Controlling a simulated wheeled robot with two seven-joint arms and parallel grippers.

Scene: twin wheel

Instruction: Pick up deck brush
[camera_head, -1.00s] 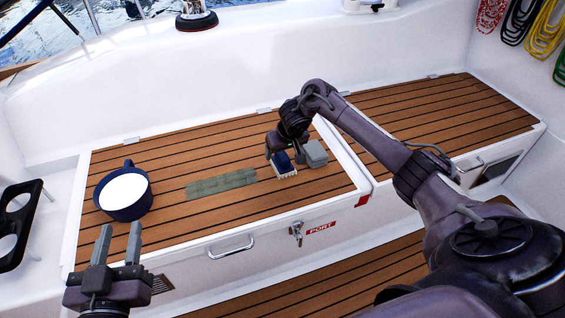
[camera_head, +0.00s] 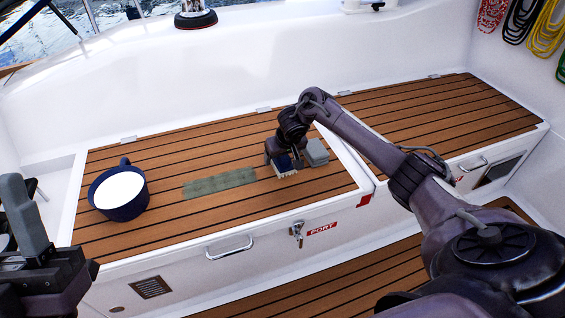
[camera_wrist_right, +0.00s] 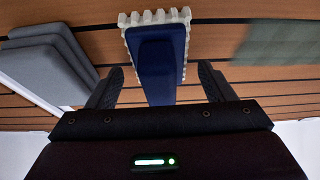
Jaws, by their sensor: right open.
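The deck brush (camera_head: 285,167) has a blue body and pale bristles, and lies on the teak seat under my right gripper (camera_head: 279,156). In the right wrist view the blue brush (camera_wrist_right: 158,62) reaches between the two fingers of my right gripper (camera_wrist_right: 161,78). The fingers are open, with a gap on each side of the brush. In the head view the arm hides part of the brush. My left gripper (camera_head: 25,215) is at the left edge, partly cut off; its jaw opening is unclear.
A grey block (camera_head: 316,152) lies close beside the brush, also visible in the right wrist view (camera_wrist_right: 50,62). A flat green strip (camera_head: 220,183) lies left of the brush.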

